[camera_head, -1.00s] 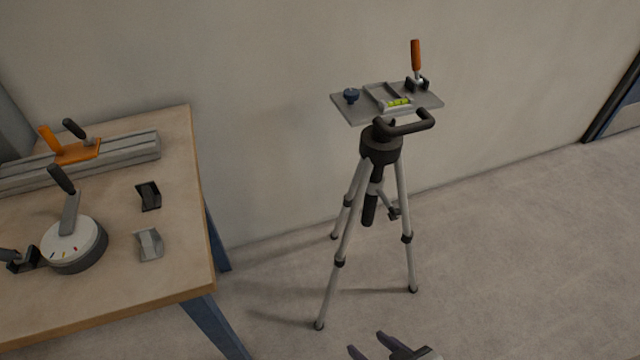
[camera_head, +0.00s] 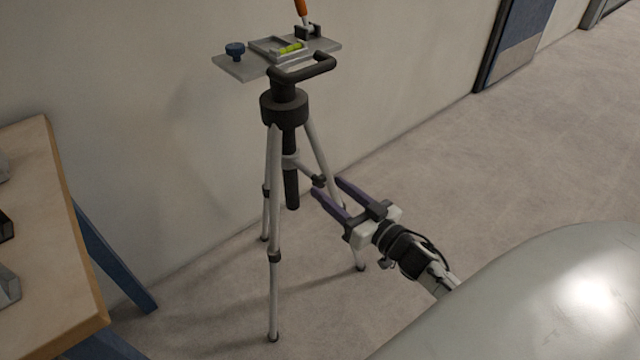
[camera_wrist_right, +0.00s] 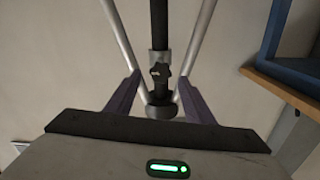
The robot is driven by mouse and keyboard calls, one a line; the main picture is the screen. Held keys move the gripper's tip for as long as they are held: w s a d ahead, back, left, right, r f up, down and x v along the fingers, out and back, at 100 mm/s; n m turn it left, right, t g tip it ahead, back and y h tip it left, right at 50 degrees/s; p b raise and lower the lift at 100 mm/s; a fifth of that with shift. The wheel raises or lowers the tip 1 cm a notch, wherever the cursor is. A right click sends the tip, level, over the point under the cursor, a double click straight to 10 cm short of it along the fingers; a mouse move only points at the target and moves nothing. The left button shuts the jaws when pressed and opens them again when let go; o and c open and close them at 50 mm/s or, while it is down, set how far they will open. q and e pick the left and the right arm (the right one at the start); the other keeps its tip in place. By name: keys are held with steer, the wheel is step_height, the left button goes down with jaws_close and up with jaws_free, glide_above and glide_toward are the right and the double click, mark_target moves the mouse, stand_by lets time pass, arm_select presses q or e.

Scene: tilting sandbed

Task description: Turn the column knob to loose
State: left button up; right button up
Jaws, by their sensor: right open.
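The tripod (camera_head: 274,230) stands on the floor with its dark centre column (camera_head: 291,190) hanging between its legs. The small dark column knob (camera_head: 319,181) sticks out from the column's side; in the right wrist view the knob (camera_wrist_right: 160,72) sits in the middle, in front of the column. My right gripper (camera_head: 327,186) is open, with its two purple fingers pointing at the knob. In the right wrist view the fingers (camera_wrist_right: 160,80) lie left and right of the knob, and nothing is gripped. Contact cannot be told. My left gripper is out of view.
A wooden table (camera_head: 60,250) stands left. The floor right is clear.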

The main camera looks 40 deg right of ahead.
mark_target(322, 182)
steer(key=w, duration=0.4)
steer(key=shift+a+b, duration=0.15)
steer(key=shift+b, duration=0.15)
steer(key=shift+w, duration=0.4)
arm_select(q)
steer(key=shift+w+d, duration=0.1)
arm_select(e)
steer(key=c, duration=1)
